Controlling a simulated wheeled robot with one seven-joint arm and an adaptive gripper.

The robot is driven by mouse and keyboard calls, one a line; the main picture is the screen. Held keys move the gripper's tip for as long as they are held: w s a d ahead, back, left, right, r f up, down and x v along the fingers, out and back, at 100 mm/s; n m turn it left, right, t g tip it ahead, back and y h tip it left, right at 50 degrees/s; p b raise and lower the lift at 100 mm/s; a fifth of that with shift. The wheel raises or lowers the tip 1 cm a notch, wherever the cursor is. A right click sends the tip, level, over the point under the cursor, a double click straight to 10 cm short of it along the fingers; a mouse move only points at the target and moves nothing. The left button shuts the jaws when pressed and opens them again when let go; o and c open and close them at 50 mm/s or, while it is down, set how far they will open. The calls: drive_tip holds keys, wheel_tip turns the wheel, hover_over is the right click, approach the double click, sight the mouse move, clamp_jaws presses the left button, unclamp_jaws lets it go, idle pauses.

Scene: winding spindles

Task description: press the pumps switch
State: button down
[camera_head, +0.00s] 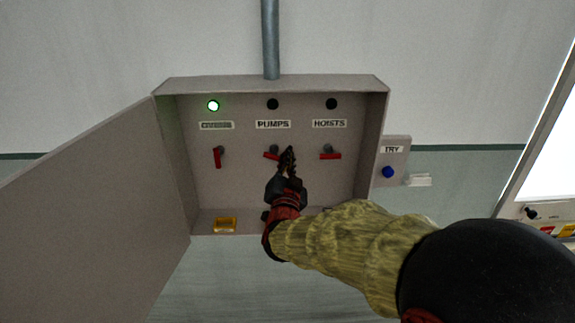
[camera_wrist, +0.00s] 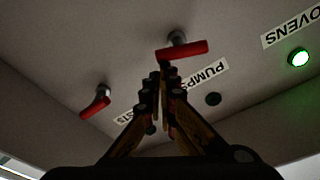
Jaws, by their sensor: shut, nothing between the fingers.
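The pumps switch (camera_head: 271,155) is a red handle on a grey pivot, under the PUMPS label (camera_head: 273,124) in the open grey box. Its handle lies roughly level, partly hidden by my gripper (camera_head: 288,153). The pumps lamp (camera_head: 272,104) is dark. My gripper is shut and empty, its tips at the right part of the handle in the head view. In the wrist view, which is upside down, the red pumps handle (camera_wrist: 182,49) lies just beyond my fingertips (camera_wrist: 160,77). I cannot tell whether they touch.
The ovens switch (camera_head: 218,157) hangs down, its lamp (camera_head: 213,105) green. The hoists switch (camera_head: 330,154) is level, its lamp (camera_head: 331,104) dark. The box door (camera_head: 95,235) stands open at left. A yellow item (camera_head: 225,225) lies on the box floor. A TRY button (camera_head: 388,172) is at right.

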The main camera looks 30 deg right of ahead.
wheel_tip(320, 180, down, 3)
drive_tip(key=m+b, duration=0.5)
drive_tip(key=b, duration=0.1)
drive_tip(key=m+g+b, duration=0.1)
drive_tip(key=m+b, duration=0.4)
drive_tip(key=b, duration=0.1)
drive_tip(key=shift+w+a+f, duration=0.1)
drive_tip(key=shift+a+f, duration=0.05)
drive_tip(key=shift+f, duration=0.05)
drive_tip(key=shift+w+a+f+m+g+b, duration=0.1)
drive_tip(key=shift+f+m+g+b, duration=0.1)
drive_tip(key=shift+m+b, duration=0.45)
drive_tip(key=shift+a+f+m+g+b, duration=0.1)
drive_tip(key=shift+m+g+b, duration=0.1)
drive_tip(key=shift+m+b, duration=0.4)
idle(0.4)
